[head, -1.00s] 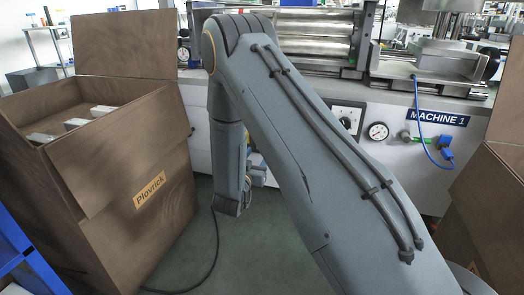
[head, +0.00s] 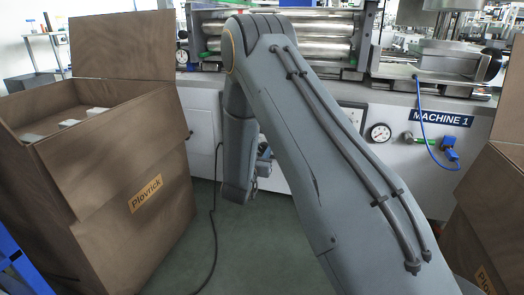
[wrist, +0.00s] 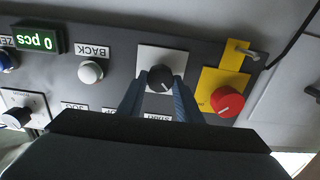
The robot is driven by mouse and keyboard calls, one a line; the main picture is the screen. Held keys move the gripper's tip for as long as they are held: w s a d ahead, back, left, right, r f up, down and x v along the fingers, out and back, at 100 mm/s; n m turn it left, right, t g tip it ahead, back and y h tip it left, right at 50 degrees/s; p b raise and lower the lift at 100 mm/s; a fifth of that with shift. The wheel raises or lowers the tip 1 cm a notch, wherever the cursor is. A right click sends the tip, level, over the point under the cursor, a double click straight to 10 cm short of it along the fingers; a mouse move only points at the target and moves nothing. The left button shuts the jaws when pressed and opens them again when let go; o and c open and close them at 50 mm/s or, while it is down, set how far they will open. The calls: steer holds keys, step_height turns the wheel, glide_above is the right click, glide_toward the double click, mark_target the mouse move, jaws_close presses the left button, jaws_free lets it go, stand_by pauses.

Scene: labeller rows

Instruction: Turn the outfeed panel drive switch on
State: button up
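In the wrist view a black rotary knob (wrist: 160,79) with a pale pointer line sits on a white square plate (wrist: 173,57) on a dark grey control panel, seen upside down. My gripper (wrist: 160,84) is open, with one blue-grey finger on each side of the knob. The fingertips are close to the knob's sides, and I cannot tell whether they touch it. Labels below the plate are partly covered by my gripper, so I cannot read which switch this is. In the head view my arm hides the knob and most of the panel.
A red knob (wrist: 227,101) on a yellow plate sits right of my gripper. A white BACK button (wrist: 90,71), a green counter display (wrist: 38,39) and another black knob (wrist: 16,117) lie left. In the head view a brown box (head: 130,215) stands left of my arm, near MACHINE 1 (head: 441,118).

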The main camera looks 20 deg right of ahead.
steer(key=shift+c, duration=0.5)
steer(key=shift+m+p, duration=0.4)
steer(key=shift+p, duration=0.05)
steer(key=m+p, duration=0.2)
steer(key=m, duration=0.1)
steer(key=shift+s+r+p, duration=0.1)
steer(key=shift+p, duration=0.25)
steer(key=m+p, duration=0.4)
steer(key=m, duration=0.1)
steer(key=shift+d, duration=0.15)
steer(key=m+p, duration=0.1)
steer(key=m, duration=0.1)
steer(key=m+p, duration=0.2)
steer(key=shift+s+f+m, duration=0.1)
steer(key=shift+f+m, duration=0.1)
steer(key=shift+m, duration=0.2)
steer(key=m+p, duration=0.2)
steer(key=m, duration=0.2)
steer(key=shift+f, duration=0.15)
steer(key=shift+m, duration=0.3)
steer(key=o, duration=1)
